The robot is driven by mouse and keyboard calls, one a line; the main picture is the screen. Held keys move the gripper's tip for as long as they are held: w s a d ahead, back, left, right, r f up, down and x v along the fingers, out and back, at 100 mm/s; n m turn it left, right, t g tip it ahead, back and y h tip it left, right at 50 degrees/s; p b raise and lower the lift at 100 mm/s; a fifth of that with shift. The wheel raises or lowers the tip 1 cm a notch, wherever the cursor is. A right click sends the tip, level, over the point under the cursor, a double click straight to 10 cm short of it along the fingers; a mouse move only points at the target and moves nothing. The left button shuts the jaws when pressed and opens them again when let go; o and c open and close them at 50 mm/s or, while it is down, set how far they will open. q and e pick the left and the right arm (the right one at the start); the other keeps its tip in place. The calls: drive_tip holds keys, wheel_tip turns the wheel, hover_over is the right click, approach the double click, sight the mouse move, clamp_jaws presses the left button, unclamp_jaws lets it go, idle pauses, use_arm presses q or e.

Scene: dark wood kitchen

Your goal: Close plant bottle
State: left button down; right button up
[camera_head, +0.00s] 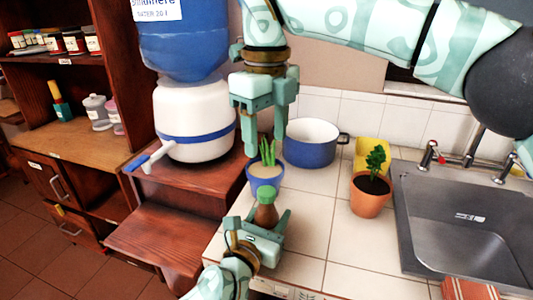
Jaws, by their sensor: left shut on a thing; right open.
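A small brown bottle (266,214) with a green top (267,192) stands upright at the near left of the tiled counter. My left gripper (266,222) is shut on the bottle, with its fingers on either side of the brown body. Whether the green top is fully seated cannot be told. My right gripper (264,135) is open and points down, above and behind the bottle. It is apart from the green top, and nothing shows between its fingers.
A blue pot with a spiky plant (264,183) stands just behind the bottle, below my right gripper. A blue saucepan (309,150), a terracotta pot (370,201) and the sink (460,226) lie to the right. A water dispenser (190,115) stands at left.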

drive_tip(key=shift+r, duration=0.35)
use_arm(q)
drive_tip(key=c, duration=0.6)
unclamp_jaws()
drive_tip(key=shift+c, duration=0.2)
drive_tip(key=p+v, duration=0.1)
drive_tip(key=v, duration=0.6)
drive_tip(key=shift+w+p, duration=0.1)
drive_tip(key=shift+p, duration=0.3)
drive_tip(key=v, duration=0.9)
drive_tip(key=shift+p, duration=0.35)
use_arm(e)
drive_tip(key=r, duration=0.3)
drive_tip(key=shift+s+r, duration=0.3)
drive_tip(key=shift+s, duration=0.1)
use_arm(q)
drive_tip(key=shift+a, duration=0.15)
